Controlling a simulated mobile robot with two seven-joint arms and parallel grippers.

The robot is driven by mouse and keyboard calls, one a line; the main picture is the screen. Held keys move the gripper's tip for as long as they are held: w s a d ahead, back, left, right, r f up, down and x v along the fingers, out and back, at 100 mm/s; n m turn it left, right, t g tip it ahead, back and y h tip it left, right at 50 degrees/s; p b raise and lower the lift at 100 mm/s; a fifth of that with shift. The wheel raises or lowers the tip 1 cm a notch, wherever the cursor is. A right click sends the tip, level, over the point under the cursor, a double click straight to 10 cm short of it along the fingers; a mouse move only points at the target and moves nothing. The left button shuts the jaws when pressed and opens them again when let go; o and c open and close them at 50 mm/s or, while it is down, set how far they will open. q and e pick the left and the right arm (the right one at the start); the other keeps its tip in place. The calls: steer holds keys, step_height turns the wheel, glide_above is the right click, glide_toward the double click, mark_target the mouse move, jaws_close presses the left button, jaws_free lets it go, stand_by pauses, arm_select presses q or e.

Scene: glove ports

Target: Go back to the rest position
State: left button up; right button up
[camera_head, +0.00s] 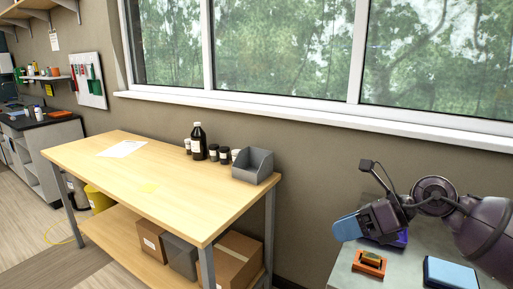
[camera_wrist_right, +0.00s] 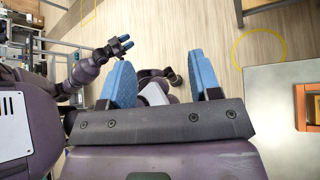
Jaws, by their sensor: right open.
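My right gripper (camera_head: 347,228) is at the lower right of the head view, above the edge of a grey surface (camera_head: 405,260). Its blue fingers show apart in the right wrist view (camera_wrist_right: 163,62), with nothing between them. My left gripper (camera_wrist_right: 121,45) shows small at the upper left of the right wrist view, with blue fingertips. Whether it is open or shut is too small to tell. It is not in the head view.
An orange tray (camera_head: 369,264), a blue-topped item (camera_head: 450,273) and a dark blue item (camera_head: 399,241) lie on the grey surface near my right gripper. A wooden workbench (camera_head: 140,175) to the left holds bottles (camera_head: 198,142) and a grey bin (camera_head: 253,167).

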step_height(320, 180, up, 3)
steer(key=a+m+t+y, duration=0.3)
steer(key=m+t+y, duration=0.1)
steer(key=m+y, duration=0.2)
steer(key=w+d+f+m+t+h, duration=0.1)
steer(key=d+f+m+t+h, duration=0.6)
steer(key=m, duration=0.6)
steer(key=d+f+m+t+h, duration=0.2)
steer(key=f+m+t+h, duration=0.45)
steer(key=m, duration=0.75)
steer(key=s+d+f+m+g+h, duration=0.2)
steer(key=s+f+m+g, duration=0.2)
steer(key=s+f, duration=0.8)
steer(key=s+d+f+m+g+h, duration=0.2)
steer(key=s+f+m+g, duration=0.2)
steer(key=s+f, duration=0.9)
steer(key=f+m, duration=0.1)
steer(key=m, duration=0.2)
steer(key=shift+f+g, duration=0.2)
steer(key=shift+g, duration=0.15)
